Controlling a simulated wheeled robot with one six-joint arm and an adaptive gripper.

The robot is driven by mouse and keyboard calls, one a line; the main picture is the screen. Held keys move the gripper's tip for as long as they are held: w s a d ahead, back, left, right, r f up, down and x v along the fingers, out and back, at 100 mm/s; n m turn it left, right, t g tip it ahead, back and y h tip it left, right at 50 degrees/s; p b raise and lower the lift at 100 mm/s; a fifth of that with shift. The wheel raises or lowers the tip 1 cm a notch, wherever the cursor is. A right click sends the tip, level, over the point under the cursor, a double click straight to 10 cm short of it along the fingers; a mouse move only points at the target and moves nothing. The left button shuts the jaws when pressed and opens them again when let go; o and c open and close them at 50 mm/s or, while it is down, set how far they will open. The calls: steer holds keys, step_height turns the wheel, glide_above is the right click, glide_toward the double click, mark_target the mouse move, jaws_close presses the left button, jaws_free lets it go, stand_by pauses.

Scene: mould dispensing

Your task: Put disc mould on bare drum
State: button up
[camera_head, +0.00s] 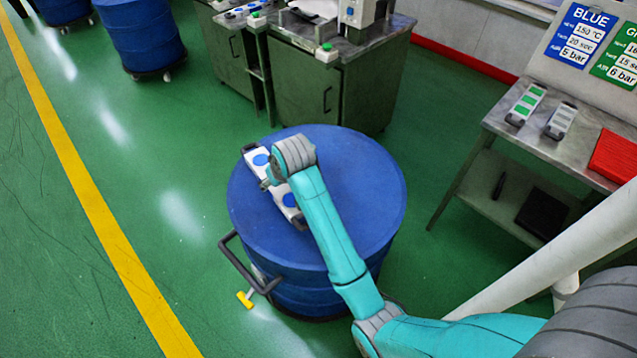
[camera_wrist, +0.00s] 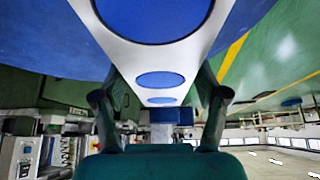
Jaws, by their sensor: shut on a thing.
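The disc mould (camera_head: 287,199) is a white bar with blue discs and dark end handles. In the wrist view the mould (camera_wrist: 125,52) runs between the two fingers of my gripper (camera_wrist: 160,92). No other object shows on the drum top.
The drum has a black push handle (camera_head: 243,268). Metal cabinets (camera_head: 325,90) stand behind it. A side table (camera_head: 555,145) at the right holds two other moulds and a red tray (camera_head: 614,155). More blue drums (camera_head: 142,35) stand at the upper left. Green floor is clear on the left.

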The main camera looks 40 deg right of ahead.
steer(key=s+d+r+n+y, duration=0.1)
steer(key=s+d+r+n, duration=0.15)
steer(key=d, duration=0.95)
steer(key=shift+m, duration=0.25)
steer(key=shift+s+d+f, duration=0.1)
steer(key=shift+d+f, duration=0.1)
steer(key=shift+f, duration=2.2)
steer(key=shift+s+d+f, duration=0.1)
steer(key=shift+d+f, duration=0.05)
steer(key=shift+f, duration=2.25)
steer(key=o, duration=1.8)
steer(key=shift+f, duration=0.2)
steer(key=v, duration=1.2)
steer(key=shift+r, duration=0.1)
